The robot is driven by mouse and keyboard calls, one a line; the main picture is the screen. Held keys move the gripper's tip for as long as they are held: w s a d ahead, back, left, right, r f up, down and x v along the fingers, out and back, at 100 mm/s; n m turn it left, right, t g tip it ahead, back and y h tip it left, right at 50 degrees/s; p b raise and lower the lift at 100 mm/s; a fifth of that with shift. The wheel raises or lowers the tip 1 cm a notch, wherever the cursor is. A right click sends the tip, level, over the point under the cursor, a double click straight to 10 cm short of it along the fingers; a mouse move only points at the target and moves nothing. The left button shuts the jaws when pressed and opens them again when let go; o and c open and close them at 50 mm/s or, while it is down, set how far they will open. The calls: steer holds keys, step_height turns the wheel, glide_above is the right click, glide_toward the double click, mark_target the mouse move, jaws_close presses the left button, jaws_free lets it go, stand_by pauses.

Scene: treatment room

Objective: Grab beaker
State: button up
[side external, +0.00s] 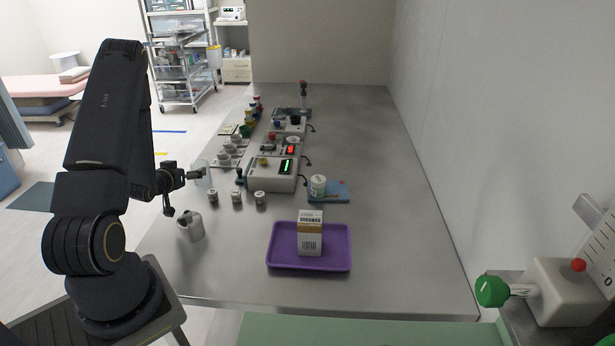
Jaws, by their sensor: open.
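A clear, see-through vessel that looks like the beaker (204,168) stands near the left edge of the steel table. My gripper (184,193) is at the table's left edge, its fingers apart. One finger reaches close to the clear vessel's left side and overlaps it in the picture; I cannot tell whether they touch. The other finger hangs lower, over the table edge. The vessel's faint outline makes its exact rim and base hard to see.
A metal cup (196,229) with something dark in it stands just nearer. Several small jars (236,197) are to the right, before a white device (268,177) with a green display. A purple tray (343,264) holds a carton (310,238). The table's right side is clear.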

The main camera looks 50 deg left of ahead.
mark_target(203, 163)
steer(key=x, duration=0.9)
steer(key=shift+w+a, duration=0.15)
steer(key=shift+a, duration=0.2)
steer(key=c, duration=1.1)
steer(key=shift+r, duration=0.1)
steer(key=shift+c, duration=0.2)
